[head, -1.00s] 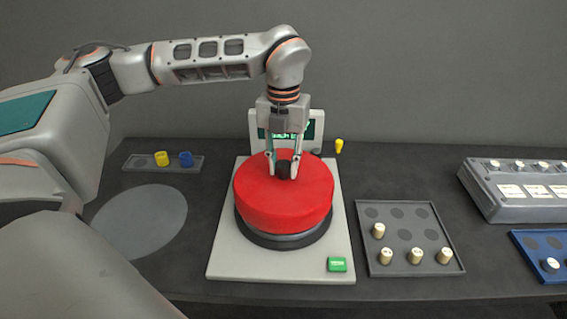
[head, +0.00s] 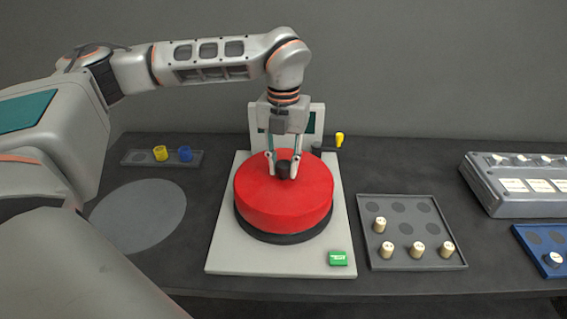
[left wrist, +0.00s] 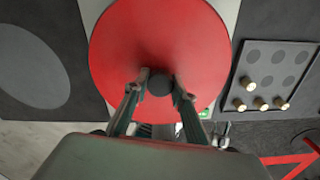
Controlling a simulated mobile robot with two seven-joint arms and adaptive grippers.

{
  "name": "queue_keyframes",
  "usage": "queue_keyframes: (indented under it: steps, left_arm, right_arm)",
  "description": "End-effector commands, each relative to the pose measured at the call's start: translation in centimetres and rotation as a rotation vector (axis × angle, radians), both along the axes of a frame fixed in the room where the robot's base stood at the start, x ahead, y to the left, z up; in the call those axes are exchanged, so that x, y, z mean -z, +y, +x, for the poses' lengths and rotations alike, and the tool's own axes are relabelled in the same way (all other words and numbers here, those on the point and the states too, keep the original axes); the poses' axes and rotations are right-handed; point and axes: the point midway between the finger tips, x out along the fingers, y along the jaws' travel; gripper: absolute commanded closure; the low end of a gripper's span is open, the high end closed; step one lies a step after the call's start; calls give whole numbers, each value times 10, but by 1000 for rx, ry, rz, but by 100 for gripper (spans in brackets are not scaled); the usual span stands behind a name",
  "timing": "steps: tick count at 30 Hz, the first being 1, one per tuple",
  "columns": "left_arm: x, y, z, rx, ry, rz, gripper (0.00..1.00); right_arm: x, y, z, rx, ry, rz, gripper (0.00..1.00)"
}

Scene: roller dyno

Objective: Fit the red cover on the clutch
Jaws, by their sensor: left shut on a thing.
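The red cover (head: 284,205) is a thick round disc with a dark knob (head: 283,168) on top. It sits level over the clutch, of which only the black lower ring (head: 285,238) shows below the cover's edge. My left gripper (head: 283,173) comes from above and is shut on the knob. The left wrist view also shows the cover (left wrist: 155,40) with the knob (left wrist: 159,85) between the two fingertips. The rest of the clutch is hidden under the cover. My right gripper is not in view.
The clutch stands on a pale plate (head: 228,245) with a green button (head: 338,258), a rear display (head: 313,119) and a yellow lever (head: 340,139). A grey tray (head: 377,262) with several cream pegs stands right. A grey round mat (head: 138,215) is bare at left.

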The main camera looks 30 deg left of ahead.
Motion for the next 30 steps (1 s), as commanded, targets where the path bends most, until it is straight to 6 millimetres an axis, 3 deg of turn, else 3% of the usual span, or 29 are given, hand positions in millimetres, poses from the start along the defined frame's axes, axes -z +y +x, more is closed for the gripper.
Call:
queue_keyframes:
  steps: [28,29,30]
  left_arm:
    - [21,0,0,0,-1,-1,100]
    - [20,0,0,0,-2,0,70]
    - [20,0,0,0,-2,0,60]
  right_arm:
    - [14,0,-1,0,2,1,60]
    - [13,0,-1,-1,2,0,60]
    - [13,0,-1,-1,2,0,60]
